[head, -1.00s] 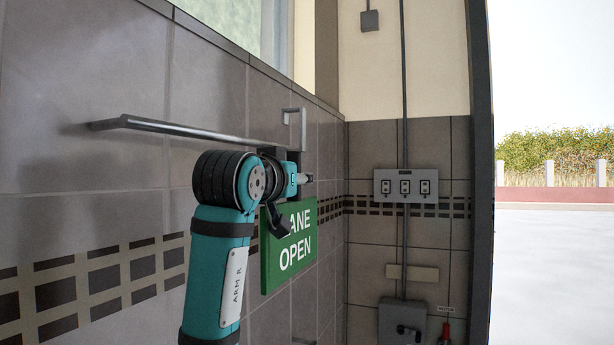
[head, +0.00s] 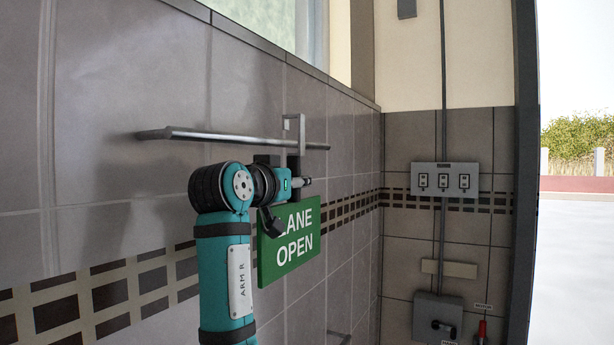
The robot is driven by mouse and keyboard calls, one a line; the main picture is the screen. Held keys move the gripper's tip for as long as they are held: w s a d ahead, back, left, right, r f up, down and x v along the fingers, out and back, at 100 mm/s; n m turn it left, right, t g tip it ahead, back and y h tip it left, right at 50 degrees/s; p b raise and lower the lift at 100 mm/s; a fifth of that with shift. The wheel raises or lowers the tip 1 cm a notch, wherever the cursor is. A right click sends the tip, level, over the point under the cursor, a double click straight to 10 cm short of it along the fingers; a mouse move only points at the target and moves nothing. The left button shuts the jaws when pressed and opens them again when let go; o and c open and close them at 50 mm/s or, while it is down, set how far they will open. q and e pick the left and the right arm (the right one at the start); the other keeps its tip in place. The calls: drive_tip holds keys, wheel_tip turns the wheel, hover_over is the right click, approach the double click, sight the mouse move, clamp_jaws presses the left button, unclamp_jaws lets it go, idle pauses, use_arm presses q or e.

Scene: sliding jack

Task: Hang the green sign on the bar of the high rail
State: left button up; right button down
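The green sign (head: 290,241) reads "LANE OPEN", with its upper left corner hidden by my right gripper. A grey stem rises from it to a square hook (head: 295,124) at the height of the bar. The bar (head: 220,138) is a thin grey rail along the tiled wall, and its right end shows beyond the hook. The hook's top is above the bar in the picture; I cannot tell whether it is over the bar or in front. My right gripper (head: 299,183) is at the stem just above the sign and appears shut on it, its fingertips partly hidden. My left gripper is out of view.
The tiled wall (head: 120,200) runs close along the left. A grey switch box (head: 444,180) with a conduit is on the far wall, and a lower grey box (head: 436,318) is below it. A dark post (head: 523,200) edges the open outdoor area at right.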

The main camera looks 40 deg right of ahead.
drive_tip(key=shift+w+a+f, duration=0.25)
drive_tip(key=shift+w+f, duration=0.25)
drive_tip(key=shift+w, duration=0.1)
drive_tip(key=shift+w+a+f, duration=0.25)
drive_tip(key=shift+w+f, duration=0.2)
drive_tip(key=shift+w, duration=0.2)
drive_tip(key=shift+w+a+f, duration=0.25)
drive_tip(key=shift+w+f, duration=0.25)
drive_tip(key=shift+w, duration=0.1)
drive_tip(key=c, duration=1.3)
unclamp_jaws()
drive_tip(key=shift+c, duration=0.2)
drive_tip(key=shift+a, duration=0.15)
